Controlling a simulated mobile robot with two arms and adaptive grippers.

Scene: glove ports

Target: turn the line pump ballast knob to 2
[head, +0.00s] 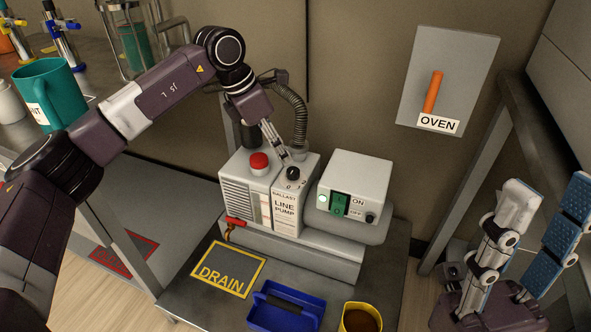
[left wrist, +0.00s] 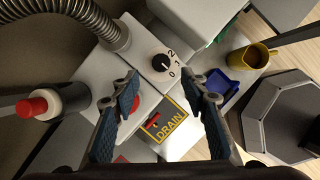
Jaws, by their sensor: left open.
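The line pump (head: 285,212) is a pale box labelled BALLAST and LINE PUMP. Its black ballast knob (head: 293,173) is on the top face. In the left wrist view the knob (left wrist: 161,62) has marks 0, 1 and 2 along its right side; its pointer seems to be towards 0, but it is small. My left gripper (head: 284,154) is above the knob, pointing down. Its fingers (left wrist: 163,80) are spread, with the knob showing between and beyond the tips, and nothing is held. My right gripper (head: 541,215) is at the lower right, fingers apart and empty, away from the pump.
A red button (head: 259,162) is left of the knob, and a ribbed hose (head: 293,108) rises behind it. A green ON/OFF switch box (head: 357,182) is to the right. In front are a DRAIN plate (head: 226,271), blue tray (head: 285,309) and yellow cup (head: 361,318).

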